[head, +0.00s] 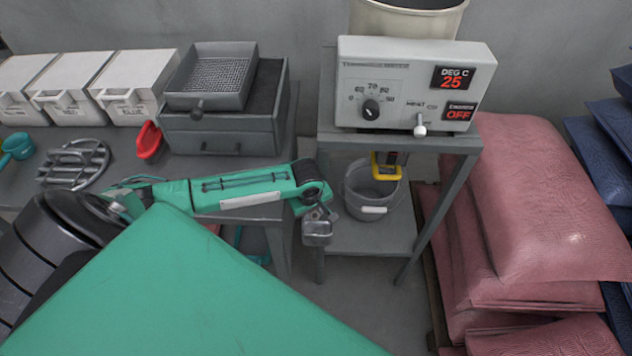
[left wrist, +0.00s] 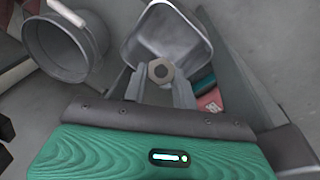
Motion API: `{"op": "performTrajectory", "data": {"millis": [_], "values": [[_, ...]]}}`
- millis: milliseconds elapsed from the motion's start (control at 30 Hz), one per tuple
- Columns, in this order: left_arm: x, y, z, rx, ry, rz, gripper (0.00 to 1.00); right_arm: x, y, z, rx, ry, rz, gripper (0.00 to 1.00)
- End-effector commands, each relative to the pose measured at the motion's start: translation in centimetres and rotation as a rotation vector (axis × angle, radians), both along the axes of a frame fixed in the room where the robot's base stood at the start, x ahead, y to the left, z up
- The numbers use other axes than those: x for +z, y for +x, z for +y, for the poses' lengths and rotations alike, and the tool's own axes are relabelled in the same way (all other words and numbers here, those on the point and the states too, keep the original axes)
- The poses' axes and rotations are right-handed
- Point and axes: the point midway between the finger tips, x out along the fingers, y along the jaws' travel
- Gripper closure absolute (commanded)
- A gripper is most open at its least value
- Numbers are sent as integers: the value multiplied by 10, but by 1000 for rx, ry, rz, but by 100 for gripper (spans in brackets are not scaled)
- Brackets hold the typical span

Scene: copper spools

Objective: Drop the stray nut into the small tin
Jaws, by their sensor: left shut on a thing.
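My left gripper (head: 318,212) reaches down beside the grey stand. The tin also shows in the head view (head: 317,239), just below the gripper. I cannot make out the nut in the head view. I cannot tell how high the nut is above the tin. My right gripper is not in view.
A grey bucket (head: 370,200) stands on the stand's lower shelf, right of the gripper. A yellow-framed item (head: 386,172) hangs above it. A temperature control box (head: 413,85) sits on top. A bench with drawers (head: 222,135) is at left, pink sacks (head: 545,210) at right.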

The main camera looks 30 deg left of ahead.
Motion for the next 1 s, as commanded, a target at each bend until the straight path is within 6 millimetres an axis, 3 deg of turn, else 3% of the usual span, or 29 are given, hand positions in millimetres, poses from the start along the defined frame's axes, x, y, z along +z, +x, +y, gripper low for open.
{"op": "performTrajectory", "data": {"millis": [300, 333, 433, 467, 767, 1000], "values": [[0, 0, 0, 0, 0, 0, 95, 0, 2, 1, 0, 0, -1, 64], [0, 0, 0, 0, 0, 0, 68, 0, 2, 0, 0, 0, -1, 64], [-1, 0, 0, 0, 0, 0, 49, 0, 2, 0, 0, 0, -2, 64], [-1, 0, 0, 0, 0, 0, 47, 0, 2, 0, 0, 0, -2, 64], [2, -2, 0, -1, 0, 2, 47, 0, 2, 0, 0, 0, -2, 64], [43, -7, -1, -1, -1, -3, 47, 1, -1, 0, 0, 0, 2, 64]]}}
